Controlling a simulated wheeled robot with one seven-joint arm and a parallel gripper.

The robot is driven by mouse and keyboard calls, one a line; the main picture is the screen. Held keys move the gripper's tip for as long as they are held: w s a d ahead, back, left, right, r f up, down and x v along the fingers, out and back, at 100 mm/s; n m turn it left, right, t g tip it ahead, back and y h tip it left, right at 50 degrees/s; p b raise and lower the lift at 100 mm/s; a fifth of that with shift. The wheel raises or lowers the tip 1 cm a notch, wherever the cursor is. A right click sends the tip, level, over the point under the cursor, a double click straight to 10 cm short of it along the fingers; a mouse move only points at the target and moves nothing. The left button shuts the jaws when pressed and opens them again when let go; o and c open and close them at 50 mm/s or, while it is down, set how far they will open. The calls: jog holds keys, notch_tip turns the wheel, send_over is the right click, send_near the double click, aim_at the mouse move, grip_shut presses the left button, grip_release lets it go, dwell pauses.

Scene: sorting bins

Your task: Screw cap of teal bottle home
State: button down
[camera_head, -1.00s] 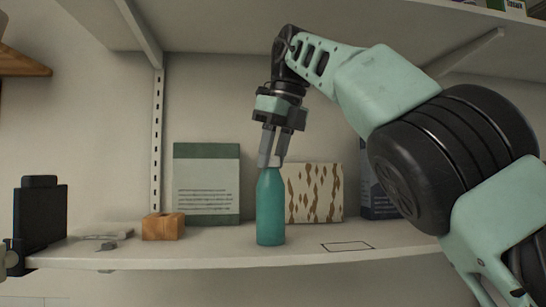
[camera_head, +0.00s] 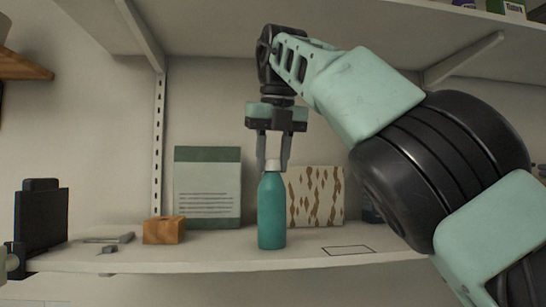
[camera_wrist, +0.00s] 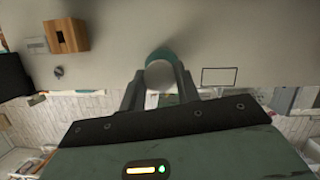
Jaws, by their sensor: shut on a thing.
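The teal bottle (camera_head: 271,212) stands upright on the shelf, near the middle of the head view. Its pale cap (camera_head: 272,164) sits at the top of the neck, between my fingertips. My gripper (camera_head: 273,163) points straight down and is shut on the cap, one finger on each side. In the wrist view the round cap (camera_wrist: 160,74) lies between the two fingers, and a teal edge of the bottle (camera_wrist: 160,53) shows behind it. The cap hides the neck thread, so I cannot tell how tightly it sits.
A wooden block (camera_head: 164,230) with a hole stands left of the bottle. Small grey items (camera_head: 108,239) and a black device (camera_head: 41,214) are further left. A green-and-white book (camera_head: 207,188) and a patterned panel (camera_head: 316,196) stand behind. A black outlined rectangle (camera_head: 348,250) marks bare shelf at right.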

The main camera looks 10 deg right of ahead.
jog(key=shift+a+f+m+h, duration=0.1)
jog(key=shift+f+m+h, duration=0.15)
jog(key=shift+m, duration=0.95)
jog(key=shift+r+p, duration=0.1)
jog(key=shift+p, duration=0.2)
jog(key=m+p, duration=0.1)
jog(key=m, duration=0.1)
jog(key=m+h, duration=0.1)
jog(key=shift+a+r+m+p, duration=0.15)
jog(key=shift+m+p, duration=0.25)
jog(key=shift+f+m+h, duration=0.2)
jog(key=shift+m+h, duration=0.05)
jog(key=shift+m, duration=0.15)
jog(key=m+p, duration=0.2)
jog(key=shift+w+r+m+g+h+p, duration=0.1)
jog(key=shift+r+m+g+h+p, duration=0.2)
jog(key=shift+g+p, duration=0.1)
jog(key=shift+a+m+p, duration=0.1)
jog(key=shift+m+p, duration=0.2)
jog(key=shift+m, duration=0.3)
jog(key=shift+f+m, duration=0.25)
jog(key=shift+m, duration=0.15)
jog(key=c, duration=0.9)
grip_release()
jog(key=shift+c, duration=0.2)
